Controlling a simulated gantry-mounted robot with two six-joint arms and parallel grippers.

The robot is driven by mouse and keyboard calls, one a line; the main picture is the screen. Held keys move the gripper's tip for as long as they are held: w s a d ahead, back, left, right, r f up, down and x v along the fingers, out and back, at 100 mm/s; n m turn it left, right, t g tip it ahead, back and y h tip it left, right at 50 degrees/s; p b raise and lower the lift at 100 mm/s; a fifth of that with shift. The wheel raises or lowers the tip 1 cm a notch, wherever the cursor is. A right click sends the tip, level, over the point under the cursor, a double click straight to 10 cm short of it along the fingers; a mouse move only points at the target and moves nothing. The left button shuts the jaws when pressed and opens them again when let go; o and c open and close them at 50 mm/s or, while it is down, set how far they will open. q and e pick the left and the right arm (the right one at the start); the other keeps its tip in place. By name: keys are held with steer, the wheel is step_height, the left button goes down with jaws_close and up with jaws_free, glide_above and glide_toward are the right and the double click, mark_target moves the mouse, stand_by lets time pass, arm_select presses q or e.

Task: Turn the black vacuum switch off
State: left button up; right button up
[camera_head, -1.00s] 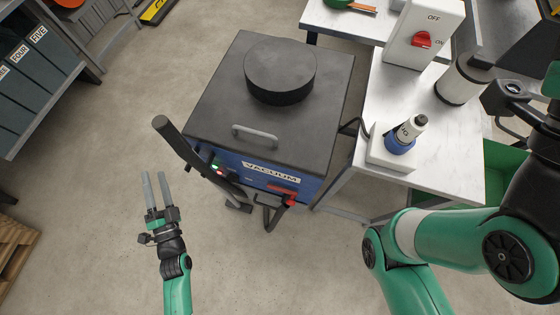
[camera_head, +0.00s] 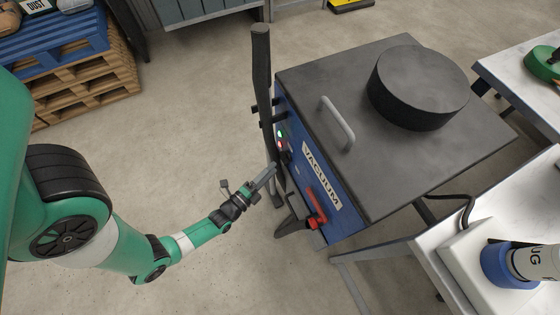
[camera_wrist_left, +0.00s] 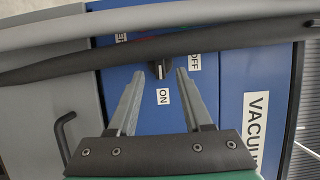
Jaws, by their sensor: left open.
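The vacuum (camera_head: 315,75) is a blue box with a dark grey top and a VACUUM label on its front panel. Its black switch (camera_wrist_left: 160,69) shows in the left wrist view, with its white mark towards the ON label (camera_wrist_left: 163,97). The OFF label (camera_wrist_left: 195,62) is to its upper right. My left gripper (camera_wrist_left: 157,75) is open and empty, facing the panel, with one finger on each side of the switch in that view. I cannot tell if the fingers touch it. In the head view the left gripper (camera_head: 271,185) is close to the panel.
A dark hose (camera_head: 262,85) runs upright along the panel and crosses the top of the wrist view. A red lever (camera_head: 316,210) sits low on the panel. Green and red lights (camera_head: 280,139) glow. A white table (camera_head: 395,270) stands at right; open floor lies left.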

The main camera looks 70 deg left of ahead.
mark_target(284, 158)
arm_select(q)
steer(key=x, duration=0.4)
steer(key=shift+w+a+b, duration=0.1)
steer(key=shift+w+b, duration=0.2)
steer(key=shift+b, duration=0.1)
steer(key=shift+c, duration=0.3)
jaws_close()
